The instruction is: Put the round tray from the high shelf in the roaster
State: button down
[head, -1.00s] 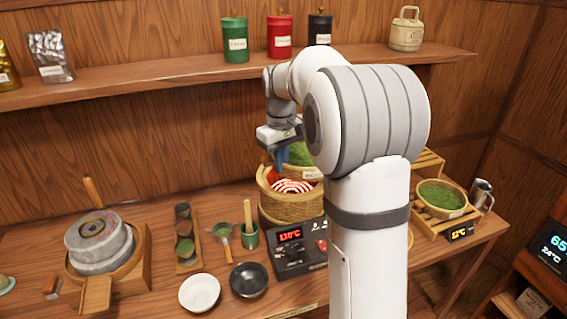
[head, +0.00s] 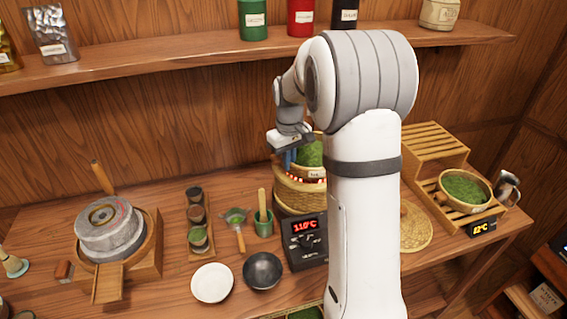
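The roaster (head: 300,199) is a round woven basket on the table, with red-hot parts showing at its top and a control box (head: 306,243) reading 110°C in front. A round tray (head: 317,173) with a pale labelled rim and green tea leaves is right above the roaster's mouth, looking tilted. My gripper (head: 290,160), pointing down, has its blue fingers at the tray's left side and appears shut on its rim. My arm hides the right part of tray and roaster, so I cannot tell whether they touch.
The two-step wooden rack (head: 427,143) has a bare upper step; another round tray of leaves (head: 465,188) is on its lower step. A woven lid (head: 416,228) lies right of my arm. Bowls (head: 212,283), a whisk cup (head: 263,222) and a stone mill (head: 109,232) stand left.

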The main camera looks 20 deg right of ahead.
jog(key=shift+d+f, duration=0.1)
jog(key=shift+f, duration=0.45)
jog(key=shift+f, duration=0.1)
jog(key=c, duration=1.6)
grip_release()
jog(key=shift+c, duration=0.2)
notch_tip(320, 180, up, 11)
jog(key=shift+f+b, duration=0.1)
jog(key=shift+b, duration=0.6)
jog(key=s+a+r+m+t, duration=0.2)
jog(key=s+r, duration=0.1)
jog(key=s, duration=1.2)
jog(key=s+a+f, duration=0.2)
jog(key=s+f, duration=0.1)
jog(key=s, duration=0.3)
jog(key=s+a+f+m+t, duration=0.1)
jog(key=s+f, duration=0.1)
jog(key=s, duration=0.4)
jog(key=shift+s+a+f, duration=0.3)
jog(key=shift+a+f, duration=0.05)
jog(key=shift+f, duration=0.05)
